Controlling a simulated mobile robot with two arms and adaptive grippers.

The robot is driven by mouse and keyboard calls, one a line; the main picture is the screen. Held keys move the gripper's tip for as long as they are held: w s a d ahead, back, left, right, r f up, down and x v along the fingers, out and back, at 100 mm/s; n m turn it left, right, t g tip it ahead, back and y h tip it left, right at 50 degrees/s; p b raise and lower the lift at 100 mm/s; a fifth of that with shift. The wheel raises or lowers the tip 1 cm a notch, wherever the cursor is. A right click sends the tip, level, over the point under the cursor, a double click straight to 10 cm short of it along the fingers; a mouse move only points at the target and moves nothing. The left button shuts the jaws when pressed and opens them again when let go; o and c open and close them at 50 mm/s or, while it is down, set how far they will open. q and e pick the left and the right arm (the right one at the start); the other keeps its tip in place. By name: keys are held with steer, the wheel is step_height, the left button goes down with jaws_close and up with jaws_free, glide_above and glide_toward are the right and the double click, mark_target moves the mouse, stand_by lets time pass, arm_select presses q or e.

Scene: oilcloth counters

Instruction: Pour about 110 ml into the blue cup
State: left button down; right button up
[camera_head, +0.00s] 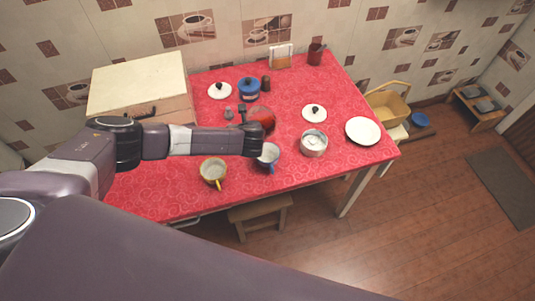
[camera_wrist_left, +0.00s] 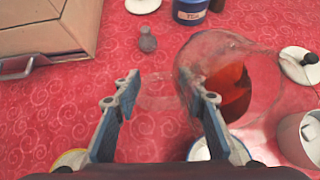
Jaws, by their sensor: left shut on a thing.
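A glass jug (camera_wrist_left: 213,50) holding red-brown liquid (camera_wrist_left: 236,95) is at my left gripper (camera_wrist_left: 165,100), whose fingers are shut on its clear handle. In the head view the liquid (camera_head: 262,117) shows just beyond my left gripper (camera_head: 252,128). The jug's lower part is partly hidden, and I cannot tell its exact tilt. The blue cup (camera_head: 268,155), pale inside with a blue handle, stands on the red table just in front of the gripper. In the wrist view its rim (camera_wrist_left: 200,151) is partly hidden by the right finger. My right gripper is not in view.
A yellow cup (camera_head: 213,170) stands to the left, and a metal pot (camera_head: 313,144) to the right. A white plate (camera_head: 363,131), lids (camera_head: 220,91), a blue tea canister (camera_head: 249,91) and a small grey object (camera_wrist_left: 147,41) share the table. A wooden box (camera_head: 137,83) stands at the left.

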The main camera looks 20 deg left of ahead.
arm_select(q)
steer(key=shift+d+r+t+y+b, duration=0.1)
steer(key=shift+r+t+y+b, duration=0.45)
steer(key=shift+b, duration=0.7)
steer(key=shift+d+r+t+y+b, duration=0.15)
steer(key=shift+t+y+b, duration=0.2)
steer(key=shift+t+b, duration=0.7)
steer(key=shift+s+a+b, duration=0.1)
steer(key=shift+b, duration=0.2)
steer(key=shift+s+r+t+y+b, duration=0.25)
steer(key=shift+r+t+y+b, duration=0.2)
steer(key=shift+b, duration=0.2)
steer(key=shift+s+d+r+t+y, duration=0.3)
steer(key=shift+s+d+t, duration=0.15)
steer(key=shift+t, duration=0.1)
steer(key=shift+w, duration=0.1)
steer(key=shift+f+t+y+b, duration=0.1)
steer(key=shift+t+y+b, duration=0.2)
steer(key=shift+b, duration=0.25)
